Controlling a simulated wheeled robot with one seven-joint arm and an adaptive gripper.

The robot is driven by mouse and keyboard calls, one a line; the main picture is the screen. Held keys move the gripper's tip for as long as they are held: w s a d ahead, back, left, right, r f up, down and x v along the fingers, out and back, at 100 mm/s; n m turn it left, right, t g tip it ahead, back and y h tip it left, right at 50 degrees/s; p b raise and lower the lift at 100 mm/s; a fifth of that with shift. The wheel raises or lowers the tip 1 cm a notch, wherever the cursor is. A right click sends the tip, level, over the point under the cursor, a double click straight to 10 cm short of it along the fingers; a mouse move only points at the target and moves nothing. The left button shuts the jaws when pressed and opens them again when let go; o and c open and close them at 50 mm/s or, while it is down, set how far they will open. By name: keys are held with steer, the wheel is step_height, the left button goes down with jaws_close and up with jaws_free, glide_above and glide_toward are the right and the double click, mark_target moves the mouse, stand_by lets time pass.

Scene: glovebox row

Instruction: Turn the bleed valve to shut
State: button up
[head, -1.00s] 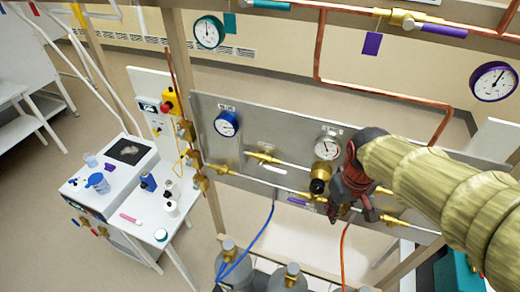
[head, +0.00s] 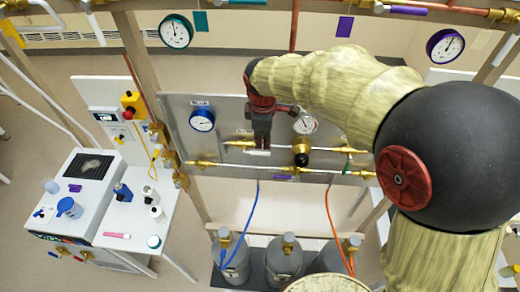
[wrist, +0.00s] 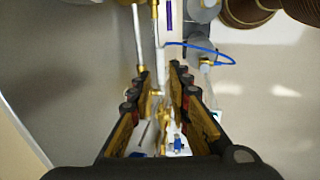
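The grey panel (head: 225,118) carries several brass fittings on two thin lines. Its labels are too small to read, so I cannot tell by name which is the bleed valve. My gripper (head: 260,147) hangs in front of the panel's middle, between the blue gauge and the white gauge, over the upper line. A white bar (head: 257,152) shows just below its fingertips. In the wrist view my gripper (wrist: 159,75) has its fingers apart, with brass fittings (wrist: 156,92) and a white piece (wrist: 162,58) in line with the gap. I cannot tell whether the fingers touch them.
A blue gauge (head: 202,120), a white gauge (head: 305,123) and a black-knobbed regulator (head: 301,156) flank the gripper. Grey cylinders (head: 284,260) with a blue hose (head: 245,225) and an orange hose (head: 331,225) stand below. A white bench (head: 180,205) with bottles is at left.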

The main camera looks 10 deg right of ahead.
mark_target(263, 153)
steer(key=shift+w+d+f+p, duration=0.1)
steer(key=shift+w+f+p, duration=0.15)
steer(key=shift+f, duration=1.05)
steer(key=shift+w+a+f+p, duration=0.1)
steer(key=shift+w+f+p, duration=0.15)
steer(key=shift+f, duration=1)
steer(key=shift+w+d+f+p, duration=0.15)
steer(key=shift+w+f, duration=0.1)
steer(key=shift+f, duration=1.05)
steer(key=shift+c, duration=1.4)
jaws_close()
